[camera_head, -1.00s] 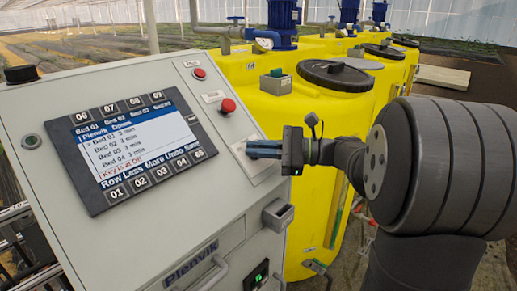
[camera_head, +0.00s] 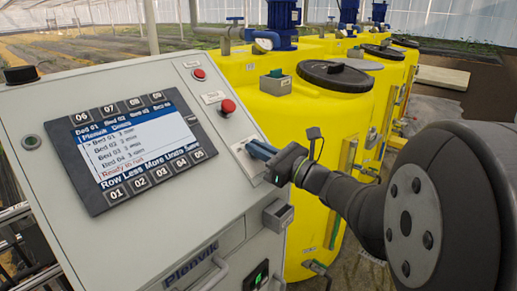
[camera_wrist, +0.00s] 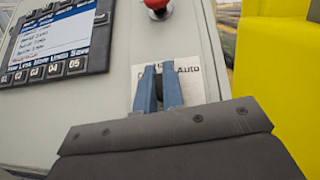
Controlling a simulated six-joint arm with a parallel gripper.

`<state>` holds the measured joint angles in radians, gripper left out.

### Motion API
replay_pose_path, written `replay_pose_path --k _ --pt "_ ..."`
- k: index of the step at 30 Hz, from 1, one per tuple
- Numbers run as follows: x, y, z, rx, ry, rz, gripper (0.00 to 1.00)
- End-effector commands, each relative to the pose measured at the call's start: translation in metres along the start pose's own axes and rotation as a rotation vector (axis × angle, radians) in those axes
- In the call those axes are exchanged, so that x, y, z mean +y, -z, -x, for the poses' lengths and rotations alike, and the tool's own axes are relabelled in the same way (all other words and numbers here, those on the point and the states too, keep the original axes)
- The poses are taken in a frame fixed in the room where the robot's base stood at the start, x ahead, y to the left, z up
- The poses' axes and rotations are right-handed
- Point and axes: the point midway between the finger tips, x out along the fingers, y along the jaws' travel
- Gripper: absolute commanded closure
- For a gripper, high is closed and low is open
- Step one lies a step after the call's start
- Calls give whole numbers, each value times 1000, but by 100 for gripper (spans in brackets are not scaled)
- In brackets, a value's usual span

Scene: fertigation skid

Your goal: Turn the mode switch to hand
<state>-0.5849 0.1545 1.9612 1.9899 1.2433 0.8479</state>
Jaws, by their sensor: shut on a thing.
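The mode switch sits on a pale label plate (camera_head: 243,160) at the right side of the sloped grey panel. In the wrist view the plate (camera_wrist: 190,86) reads "Auto" at its upper right; other lettering is mostly hidden behind the fingers. My gripper (camera_head: 258,150) reaches in from the right. Its two blue fingers (camera_wrist: 160,80) are shut on the switch's dark knob (camera_wrist: 159,91), of which only a little shows between them. The knob's exact pointing direction is hidden.
The panel screen (camera_head: 135,140) shows a bed list and a red line, "Ready to run". A red mushroom button (camera_head: 227,107) stands above the switch, and a grey box (camera_head: 278,215) juts out below. Yellow tanks (camera_head: 300,120) stand close on the right.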

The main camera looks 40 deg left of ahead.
Motion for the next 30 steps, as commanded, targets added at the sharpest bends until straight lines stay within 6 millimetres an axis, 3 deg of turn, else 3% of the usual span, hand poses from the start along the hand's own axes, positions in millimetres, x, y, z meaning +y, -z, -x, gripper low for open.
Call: replay_pose_path --k 22,24,26,30 --pt "0 1 0 2 82 -53 100" --pt "0 1 0 1 82 -53 80" --pt "0 1 0 1 82 -53 70" --pt "0 0 0 1 82 -53 70"
